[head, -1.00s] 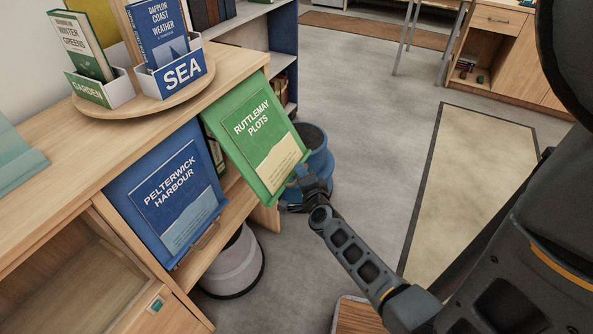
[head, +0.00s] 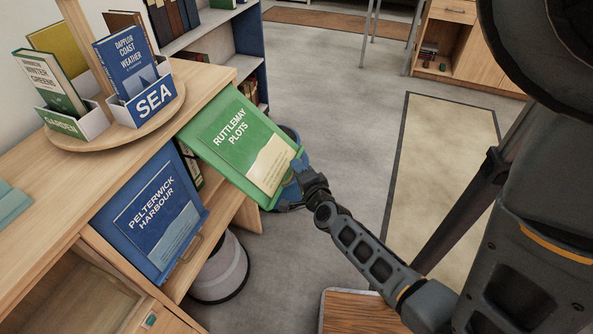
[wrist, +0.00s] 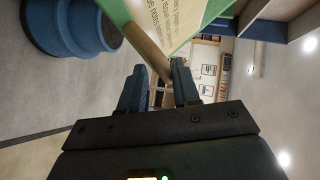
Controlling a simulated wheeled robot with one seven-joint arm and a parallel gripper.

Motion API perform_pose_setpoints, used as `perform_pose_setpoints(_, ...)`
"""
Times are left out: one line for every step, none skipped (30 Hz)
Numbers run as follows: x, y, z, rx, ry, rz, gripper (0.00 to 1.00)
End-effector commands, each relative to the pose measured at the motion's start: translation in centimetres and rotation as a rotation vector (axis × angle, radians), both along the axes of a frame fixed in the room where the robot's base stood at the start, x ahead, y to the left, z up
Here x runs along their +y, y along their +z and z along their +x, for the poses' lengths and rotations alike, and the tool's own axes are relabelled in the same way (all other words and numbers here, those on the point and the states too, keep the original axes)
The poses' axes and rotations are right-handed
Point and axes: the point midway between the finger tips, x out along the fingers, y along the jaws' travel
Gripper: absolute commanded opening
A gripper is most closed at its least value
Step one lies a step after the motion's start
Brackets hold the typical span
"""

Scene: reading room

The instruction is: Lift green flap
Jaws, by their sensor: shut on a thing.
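The green flap (head: 237,140), with a "RUTTLEMAY PLOTS" poster on it, is tilted up and outward from the front of the wooden shelf unit. My gripper (head: 296,187) is at its lower right corner in the head view and is shut on its wooden handle bar. In the wrist view the bar (wrist: 150,50) runs down between my two fingers (wrist: 158,88), below the flap's green and cream face (wrist: 172,18). Part of the compartment behind the flap shows, with books inside.
The blue "PELTERWICK HARBOUR" flap (head: 155,215) hangs beside it, to the left. A round tray (head: 120,137) with "GARDEN" and "SEA" book boxes stands on top. A grey stool (head: 220,270) and a blue stool (wrist: 70,25) are close by.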

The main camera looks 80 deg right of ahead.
Motion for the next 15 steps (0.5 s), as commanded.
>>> perform_pose_setpoints(-0.1,1.31,1.5,-0.023,0.016,-0.015,0.0)
perform_pose_setpoints(-0.1,1.31,1.5,-0.023,0.016,-0.015,0.0)
perform_pose_setpoints(-0.09,1.3,1.51,-0.023,0.016,-0.015,0.0)
perform_pose_setpoints(-0.09,1.3,1.51,-0.023,0.017,-0.015,0.0)
perform_pose_setpoints(-0.09,1.3,1.52,-0.023,0.017,-0.015,0.0)
perform_pose_setpoints(-0.09,1.31,1.52,-0.023,0.017,-0.015,0.0)
perform_pose_setpoints(-0.09,1.31,1.52,-0.023,0.017,-0.015,0.0)
perform_pose_setpoints(-0.08,1.31,1.53,-0.023,0.017,-0.015,0.32)
perform_pose_setpoints(-0.09,1.32,1.54,-0.023,0.018,-0.016,0.33)
perform_pose_setpoints(-0.09,1.33,1.54,-0.023,0.018,-0.016,0.33)
perform_pose_setpoints(-0.09,1.32,1.54,-0.023,0.018,-0.016,0.33)
perform_pose_setpoints(-0.09,1.31,1.54,-0.023,0.018,-0.016,0.33)
perform_pose_setpoints(-0.1,1.32,1.53,-0.023,0.017,-0.015,0.33)
perform_pose_setpoints(-0.1,1.32,1.53,-0.023,0.017,-0.015,0.33)
perform_pose_setpoints(-0.1,1.31,1.52,-0.023,0.017,-0.015,0.33)
